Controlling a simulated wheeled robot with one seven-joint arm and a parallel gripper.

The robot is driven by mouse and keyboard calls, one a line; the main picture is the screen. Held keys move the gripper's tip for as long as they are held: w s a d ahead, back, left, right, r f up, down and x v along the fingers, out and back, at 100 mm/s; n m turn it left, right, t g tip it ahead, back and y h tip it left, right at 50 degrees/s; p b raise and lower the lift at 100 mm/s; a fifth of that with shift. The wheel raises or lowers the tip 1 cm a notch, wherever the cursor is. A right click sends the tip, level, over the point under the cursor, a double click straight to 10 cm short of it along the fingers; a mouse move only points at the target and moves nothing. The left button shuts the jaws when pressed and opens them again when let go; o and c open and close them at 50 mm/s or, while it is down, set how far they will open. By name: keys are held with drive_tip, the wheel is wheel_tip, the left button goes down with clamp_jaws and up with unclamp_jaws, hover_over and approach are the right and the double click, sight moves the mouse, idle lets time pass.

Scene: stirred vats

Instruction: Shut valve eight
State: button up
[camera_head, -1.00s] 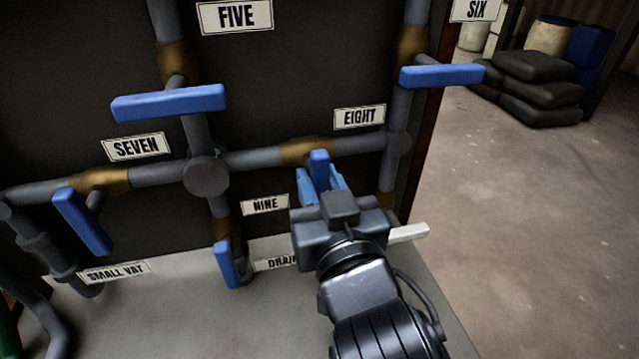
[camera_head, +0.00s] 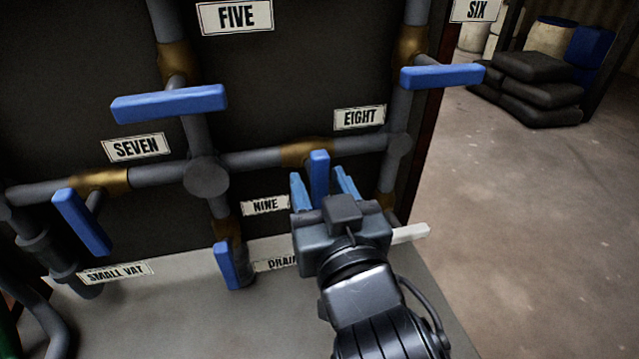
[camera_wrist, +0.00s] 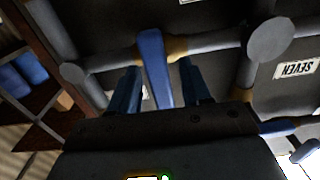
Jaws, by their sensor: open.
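The valve by the EIGHT label (camera_head: 359,117) has a brass body (camera_head: 306,151) on a level pipe. Its blue lever handle (camera_head: 319,176) points down, across the pipe; it also shows in the wrist view (camera_wrist: 153,62). My gripper (camera_head: 324,186) is open, with one blue finger on each side of the handle. In the wrist view the handle stands between the two fingers (camera_wrist: 160,88), with gaps visible on both sides. The lower end of the handle is partly hidden by my gripper in the head view.
Other blue handles sit close by: FIVE (camera_head: 170,102), SEVEN (camera_head: 82,222), NINE (camera_head: 227,265) and SIX (camera_head: 442,76). A white handle (camera_head: 410,234) sticks out right of my gripper. Dark sacks (camera_head: 535,85) lie at the back right. The floor at right is clear.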

drive_tip(key=v, duration=0.7)
drive_tip(key=shift+s+b, duration=0.2)
drive_tip(key=shift+b, duration=0.1)
drive_tip(key=s+d+f+m+g+h+p, duration=0.1)
drive_tip(key=s+d+f+h, duration=0.1)
drive_tip(key=s+d+f, duration=0.45)
drive_tip(key=s+d+f+m+g+h+p, duration=0.1)
drive_tip(key=s+d+f, duration=0.3)
drive_tip(key=s+d, duration=0.6)
drive_tip(key=s+d+r+m+h, duration=0.1)
drive_tip(key=s+d, duration=0.3)
drive_tip(key=s, duration=0.8)
drive_tip(key=shift+r+g+h, duration=0.2)
drive_tip(key=shift+g+h, duration=0.1)
drive_tip(key=shift+h, duration=0.2)
